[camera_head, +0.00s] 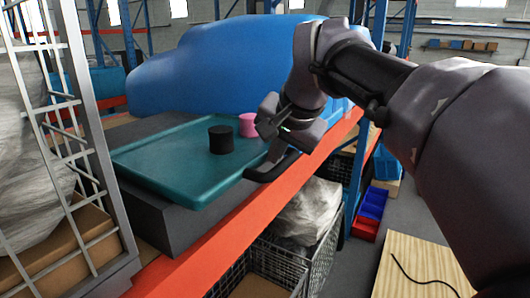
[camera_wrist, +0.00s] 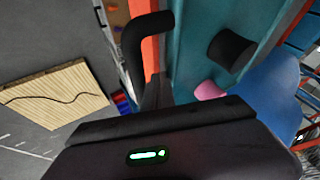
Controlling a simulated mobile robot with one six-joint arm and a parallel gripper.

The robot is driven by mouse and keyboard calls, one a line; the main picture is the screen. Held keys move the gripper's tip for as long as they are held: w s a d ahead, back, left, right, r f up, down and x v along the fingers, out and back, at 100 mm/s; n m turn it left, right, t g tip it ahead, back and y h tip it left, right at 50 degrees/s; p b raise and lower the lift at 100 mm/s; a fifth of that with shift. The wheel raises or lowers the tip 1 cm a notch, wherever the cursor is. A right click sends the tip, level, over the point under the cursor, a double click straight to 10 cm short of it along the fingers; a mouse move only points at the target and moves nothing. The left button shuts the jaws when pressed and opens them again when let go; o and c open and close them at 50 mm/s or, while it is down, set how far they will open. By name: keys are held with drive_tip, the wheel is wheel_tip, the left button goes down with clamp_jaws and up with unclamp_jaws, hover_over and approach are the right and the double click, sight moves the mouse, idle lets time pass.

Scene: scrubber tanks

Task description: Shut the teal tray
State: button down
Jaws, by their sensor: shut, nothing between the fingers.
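The teal tray (camera_head: 165,158) lies flat on a dark grey block (camera_head: 180,220) on the orange-edged shelf. A black cylinder (camera_head: 220,139) and a pink cylinder (camera_head: 247,125) stand on it. A dark bent handle (camera_head: 273,166) sticks out at its right front edge. My gripper (camera_head: 268,118) is shut and empty, above the tray's right side near the handle and the pink cylinder. In the wrist view the handle (camera_wrist: 146,52) rises just beyond my gripper, with the teal surface (camera_wrist: 190,55) to its right. I cannot tell whether my gripper touches the handle.
A large blue shape (camera_head: 225,65) fills the space behind the tray. The orange shelf beam (camera_head: 210,265) runs along the front. A wire cage (camera_head: 75,130) with wrapped goods stands at left. Wire baskets (camera_head: 315,240) are below, and a wooden board (camera_head: 425,265) lies at lower right.

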sight(248, 151)
drive_tip(key=w+a, duration=0.1)
drive_tip(key=w+a+p, duration=0.1)
drive_tip(key=a, duration=0.1)
drive_tip(key=w+a, duration=0.1)
drive_tip(key=a, duration=0.1)
drive_tip(key=shift+w+p, duration=0.35)
drive_tip(key=shift+r, duration=0.1)
